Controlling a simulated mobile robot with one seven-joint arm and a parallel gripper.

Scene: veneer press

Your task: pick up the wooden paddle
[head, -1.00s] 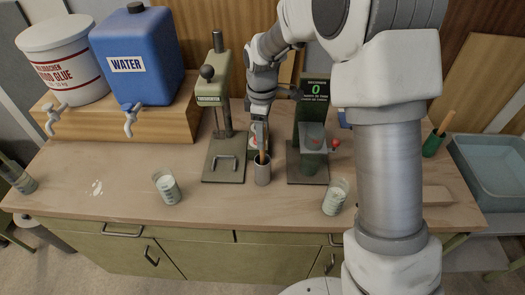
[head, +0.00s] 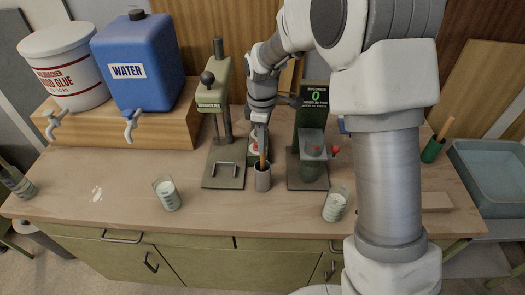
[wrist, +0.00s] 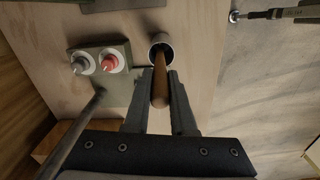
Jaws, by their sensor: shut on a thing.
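The wooden paddle (wrist: 160,82) shows as a brown handle, standing in a small grey cup (head: 262,179). Its lower end is hidden inside the cup. In the head view the handle (head: 263,155) rises almost upright between the cup and my gripper (head: 261,138). In the wrist view my gripper (wrist: 158,76) has a finger on either side of the handle and is shut on it. The cup (wrist: 160,40) shows just beyond the fingertips.
A green press (head: 214,98) stands left of the cup and a dark stand with a green display (head: 316,97) to its right. Measuring cups stand at the front left (head: 167,194) and front right (head: 335,206). The front middle of the bench is clear.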

